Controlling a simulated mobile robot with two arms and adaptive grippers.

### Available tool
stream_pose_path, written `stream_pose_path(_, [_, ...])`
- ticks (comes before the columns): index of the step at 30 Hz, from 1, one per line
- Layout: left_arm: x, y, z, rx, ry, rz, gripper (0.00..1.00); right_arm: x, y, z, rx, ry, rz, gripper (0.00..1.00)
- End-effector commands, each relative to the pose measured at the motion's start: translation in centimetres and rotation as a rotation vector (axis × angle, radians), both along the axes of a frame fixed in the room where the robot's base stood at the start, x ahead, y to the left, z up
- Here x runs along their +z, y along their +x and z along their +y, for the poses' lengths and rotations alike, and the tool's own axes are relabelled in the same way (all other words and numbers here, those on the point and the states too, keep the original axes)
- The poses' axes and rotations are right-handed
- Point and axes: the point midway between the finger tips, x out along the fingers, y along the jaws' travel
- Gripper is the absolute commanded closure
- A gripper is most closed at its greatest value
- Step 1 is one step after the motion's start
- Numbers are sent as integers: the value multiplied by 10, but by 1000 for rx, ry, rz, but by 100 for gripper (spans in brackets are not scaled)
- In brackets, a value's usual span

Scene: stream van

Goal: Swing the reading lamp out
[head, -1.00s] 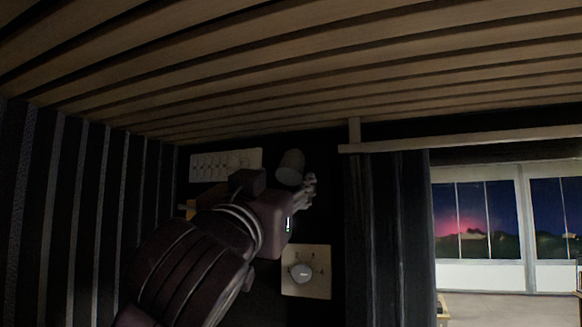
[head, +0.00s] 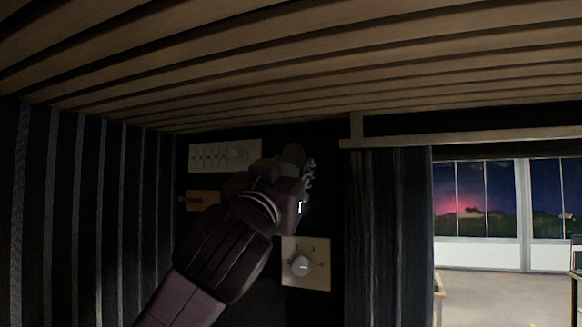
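The reading lamp shows in the head view as a dark, rounded grey head (head: 292,153) on the dark back wall, right of the white switch panel. Its arm and mount are hidden behind my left gripper. My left gripper (head: 309,172) is at the lamp head's lower right side, with its fingers pointing up. It overlaps the lamp in the picture; I cannot tell whether it touches it or how far the fingers are apart. My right gripper is not in view.
A white panel with a row of switches (head: 225,156) is at upper left, with a small orange-brown block (head: 203,200) below. A pale plate with a round knob (head: 305,263) is under my gripper. A dark curtain (head: 388,235) hangs to the right, beside bright windows. The slatted ceiling is close above.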

Motion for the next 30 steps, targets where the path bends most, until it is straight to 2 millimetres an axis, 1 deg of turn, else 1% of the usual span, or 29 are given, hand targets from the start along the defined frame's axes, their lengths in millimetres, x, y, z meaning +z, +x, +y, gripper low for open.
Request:
stream_pose_path(1, [0,0,0,1,0,0,77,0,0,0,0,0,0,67])
stream_pose_path(5, [0,0,1,1,0,0,91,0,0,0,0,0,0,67])
stream_pose_path(6, [0,0,1,1,0,0,93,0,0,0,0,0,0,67])
stream_pose_path(10, [1,-1,1,2,2,18,93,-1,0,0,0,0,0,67])
stream_pose_path(13, [4,-2,2,4,15,67,93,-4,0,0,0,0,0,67])
stream_pose_path(24, [12,-8,3,2,118,371,93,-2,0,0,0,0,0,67])
stream_pose_path(30, [13,-9,3,2,148,456,93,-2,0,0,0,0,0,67])
